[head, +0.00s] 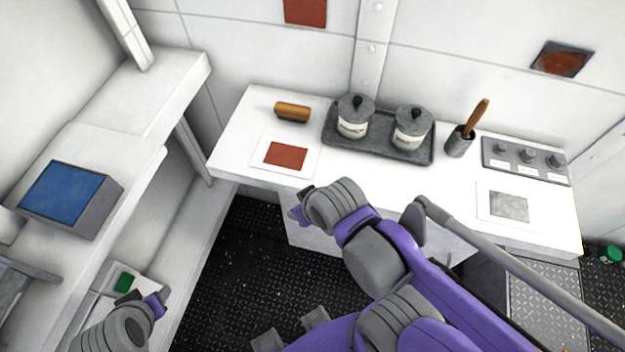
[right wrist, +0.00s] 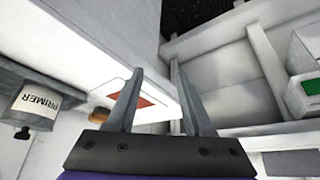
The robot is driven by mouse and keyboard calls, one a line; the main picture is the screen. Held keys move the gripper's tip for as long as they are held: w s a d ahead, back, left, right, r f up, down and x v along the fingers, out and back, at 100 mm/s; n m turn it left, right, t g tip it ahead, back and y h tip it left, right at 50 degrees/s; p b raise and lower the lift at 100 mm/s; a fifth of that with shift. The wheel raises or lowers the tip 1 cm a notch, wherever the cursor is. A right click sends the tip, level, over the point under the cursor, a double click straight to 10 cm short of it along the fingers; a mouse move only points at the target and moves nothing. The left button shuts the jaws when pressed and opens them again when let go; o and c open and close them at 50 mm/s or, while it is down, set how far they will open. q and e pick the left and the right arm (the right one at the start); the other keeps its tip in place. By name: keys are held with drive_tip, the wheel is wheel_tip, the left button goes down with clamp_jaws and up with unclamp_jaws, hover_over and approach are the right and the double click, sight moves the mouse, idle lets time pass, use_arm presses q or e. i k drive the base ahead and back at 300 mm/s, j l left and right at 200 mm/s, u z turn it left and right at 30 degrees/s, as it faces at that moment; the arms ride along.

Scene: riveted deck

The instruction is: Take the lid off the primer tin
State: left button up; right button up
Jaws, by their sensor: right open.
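The primer tin (head: 352,130) is the left of two grey tins on a dark tray (head: 385,147) on the white bench. Its grey lid (head: 346,107) with a black knob is on. The PRIMER label shows upside down on the tin (right wrist: 36,103) at the left of the right wrist view. My right gripper (head: 298,213) is in front of the bench edge, lower than and left of the tin and apart from it. Its two fingers (right wrist: 160,75) are spread and empty. My left gripper (head: 146,298) is at the lower left; its jaw opening is unclear.
A second lidded tin (head: 411,130) stands right of the primer tin. A blue-topped box (head: 62,192) is on the left shelf.

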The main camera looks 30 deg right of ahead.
sight(357, 107)
drive_tip(key=z, duration=1.55)
